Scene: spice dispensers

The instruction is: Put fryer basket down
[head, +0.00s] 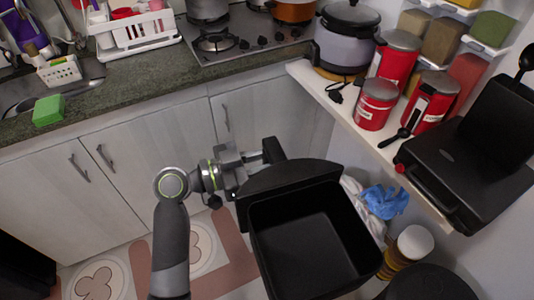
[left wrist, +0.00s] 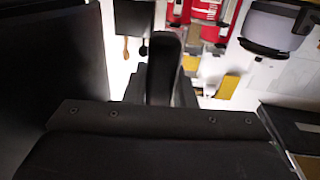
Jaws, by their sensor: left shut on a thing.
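The fryer basket (head: 306,222) is a black, open-topped, square bin, seen in the middle right of the head view. It looks empty and hangs in front of the lower cabinets. My left gripper (head: 262,158) is shut on the basket's handle at its upper left side. In the left wrist view, the black handle (left wrist: 165,65) rises between my gripper fingers, and a dark panel of the basket (left wrist: 150,158) fills the bottom. The right gripper is not in view.
A white shelf (head: 345,118) at the right holds red canisters (head: 377,103), a cooker (head: 346,38) and a black grill-like appliance (head: 475,150). The counter (head: 150,85) has a sink, a green sponge (head: 48,110) and a stove (head: 235,40). A blue cloth (head: 385,202) lies beside the basket.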

